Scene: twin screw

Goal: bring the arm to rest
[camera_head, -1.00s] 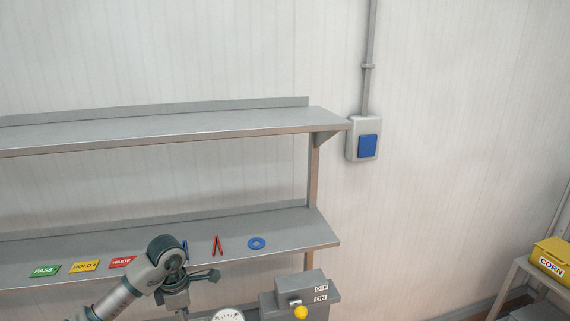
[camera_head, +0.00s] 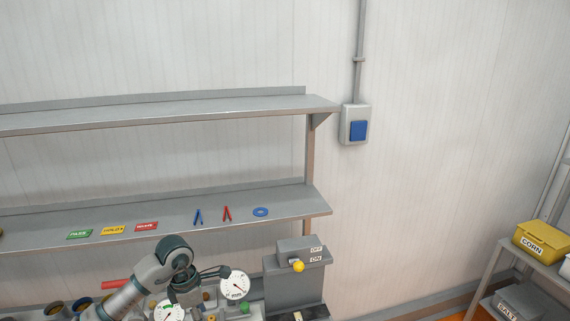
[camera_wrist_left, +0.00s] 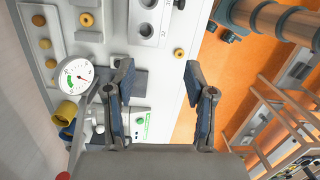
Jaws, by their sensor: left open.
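My left arm (camera_head: 132,292) comes in from the lower left of the head view, over the bench below the shelves. Its wrist is bent, and the dark gripper parts point right near the gauges; the fingertips are hard to make out there. In the left wrist view my left gripper (camera_wrist_left: 158,68) is open, its two blue-padded fingers wide apart with nothing between them. Beyond the fingers are a pale machine panel (camera_wrist_left: 112,30) and the orange floor (camera_wrist_left: 215,75). My right gripper is not in view.
A white dial gauge (camera_head: 235,285) and a grey switch box (camera_head: 290,280) with a yellow knob stand close right of my arm. A lower shelf (camera_head: 285,222) holds cards and small tools. A yellow CORN bin (camera_head: 541,241) stands far right. The wall side is clear.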

